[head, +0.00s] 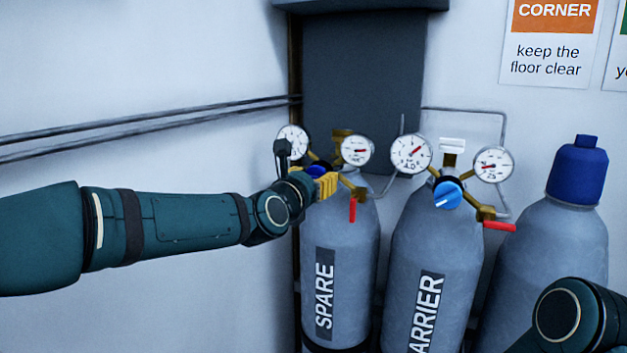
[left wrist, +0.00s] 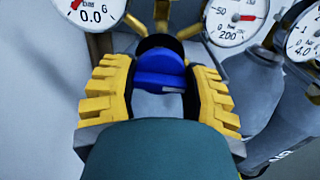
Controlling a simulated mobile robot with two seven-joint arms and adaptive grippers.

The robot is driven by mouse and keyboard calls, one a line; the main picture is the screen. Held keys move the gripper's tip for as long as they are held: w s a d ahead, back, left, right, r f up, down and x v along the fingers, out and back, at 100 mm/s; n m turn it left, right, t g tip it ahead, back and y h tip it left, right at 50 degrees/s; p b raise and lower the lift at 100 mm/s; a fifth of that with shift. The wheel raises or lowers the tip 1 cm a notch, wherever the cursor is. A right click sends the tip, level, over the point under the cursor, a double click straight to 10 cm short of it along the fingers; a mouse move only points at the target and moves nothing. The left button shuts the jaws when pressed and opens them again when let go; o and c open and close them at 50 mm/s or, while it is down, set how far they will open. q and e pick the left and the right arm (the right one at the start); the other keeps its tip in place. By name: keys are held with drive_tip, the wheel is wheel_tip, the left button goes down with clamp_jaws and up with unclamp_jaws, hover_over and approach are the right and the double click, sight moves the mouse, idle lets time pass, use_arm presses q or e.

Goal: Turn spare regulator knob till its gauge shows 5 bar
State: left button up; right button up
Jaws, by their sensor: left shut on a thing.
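The spare cylinder (head: 352,245) stands at the left of the row, marked SPARE. Its regulator carries a left gauge (head: 293,141) and a right gauge (head: 357,150). My left gripper (head: 322,180) is shut on the blue regulator knob (left wrist: 162,70), with a yellow finger on each side. The left gauge is cut off in the left wrist view (left wrist: 88,12); part of its red needle shows, but I cannot read its value. The right gauge also shows there (left wrist: 236,15), with a scale up to 200. My right gripper is out of view.
The carrier cylinder (head: 430,255) with its own blue knob (head: 448,195) and gauges stands close on the right. A blue-capped cylinder (head: 555,240) is beyond it. A red lever (head: 352,210) hangs beside my left gripper. Pipes (head: 150,128) run along the left wall.

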use_arm(q)
drive_tip(key=shift+f+m+b, duration=0.1)
drive_tip(key=shift+m+b, duration=0.55)
drive_tip(key=shift+m, duration=0.15)
drive_tip(key=m+b, duration=0.2)
drive_tip(key=m, duration=0.1)
drive_tip(key=m+b, duration=0.1)
drive_tip(key=m, duration=0.6)
drive_tip(key=shift+m, duration=0.4)
drive_tip(key=m, duration=0.3)
drive_tip(key=shift+m, duration=0.3)
drive_tip(key=m, duration=0.4)
drive_tip(key=shift+m, duration=0.3)
drive_tip(key=m+p, duration=0.1)
drive_tip(key=m, duration=0.3)
drive_tip(key=shift+m+p, duration=0.65)
drive_tip(key=shift+m, duration=1.85)
